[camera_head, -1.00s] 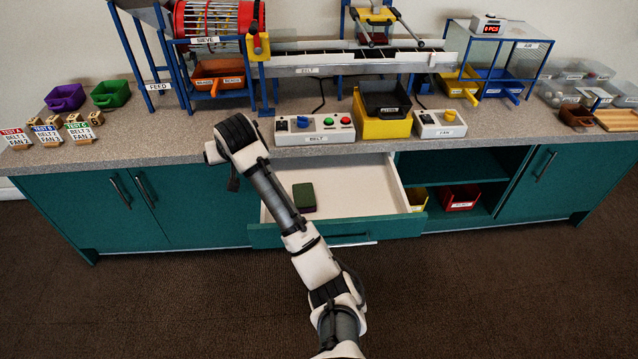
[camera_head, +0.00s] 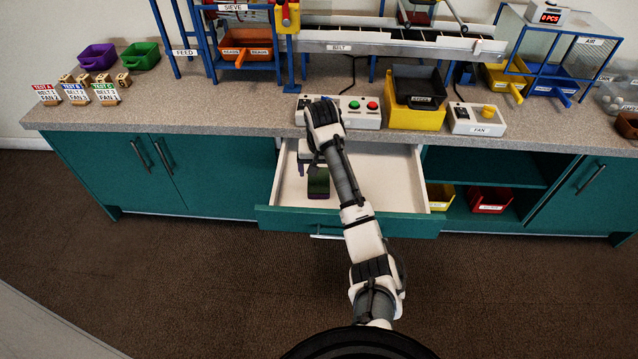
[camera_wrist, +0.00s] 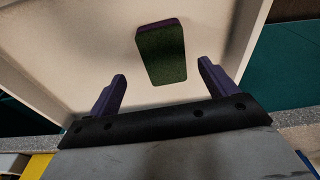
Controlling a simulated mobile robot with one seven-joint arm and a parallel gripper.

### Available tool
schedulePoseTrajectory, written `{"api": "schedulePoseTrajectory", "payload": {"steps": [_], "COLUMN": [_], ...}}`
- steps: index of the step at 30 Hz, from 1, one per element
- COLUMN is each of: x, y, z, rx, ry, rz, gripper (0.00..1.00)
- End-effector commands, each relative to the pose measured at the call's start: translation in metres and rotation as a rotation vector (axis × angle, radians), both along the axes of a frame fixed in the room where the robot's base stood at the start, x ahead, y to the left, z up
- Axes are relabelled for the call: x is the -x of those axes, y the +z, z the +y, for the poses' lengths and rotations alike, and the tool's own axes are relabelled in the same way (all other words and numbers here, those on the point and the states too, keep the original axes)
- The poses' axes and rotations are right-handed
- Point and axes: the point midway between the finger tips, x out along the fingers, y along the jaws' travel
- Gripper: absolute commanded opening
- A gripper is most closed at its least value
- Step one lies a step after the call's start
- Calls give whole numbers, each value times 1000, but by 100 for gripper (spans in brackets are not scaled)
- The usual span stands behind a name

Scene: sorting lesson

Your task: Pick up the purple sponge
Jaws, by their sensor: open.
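The sponge (camera_head: 318,183) lies in the open drawer (camera_head: 380,185). It is a small block with a dark green top face and a thin purple layer along its edge. In the wrist view the sponge (camera_wrist: 162,55) lies on the pale drawer floor, just beyond my fingertips and between their lines. My gripper (camera_wrist: 162,72) is open and empty, its two purple fingers spread wide on either side below the sponge. In the head view my arm reaches over the drawer and mostly hides my gripper (camera_head: 304,165), which is beside the sponge.
The drawer front (camera_head: 340,222) stands out from the teal cabinet. The counter (camera_head: 220,118) overhangs the drawer's back, with the belt control box (camera_head: 372,116) above it. Yellow (camera_head: 440,196) and red (camera_head: 490,199) bins sit in the open shelf to the right. The drawer's right side is clear.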

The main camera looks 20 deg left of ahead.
Motion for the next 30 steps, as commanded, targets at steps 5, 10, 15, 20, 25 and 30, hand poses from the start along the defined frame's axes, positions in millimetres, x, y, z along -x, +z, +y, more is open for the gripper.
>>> {"api": "schedulePoseTrajectory", "payload": {"steps": [5,10,15,20,25,30], "x": [-2,-6,-9,-10,-10,-10], "y": [-11,-31,-54,-61,-60,-60], "z": [1,7,10,10,10,10], "rx": [0,2,1,0,-1,-1], "ry": [-1,-1,-1,-1,-1,-1], "rz": [0,1,0,-2,-2,-2], "gripper": [85,85,85,85,82,60]}}
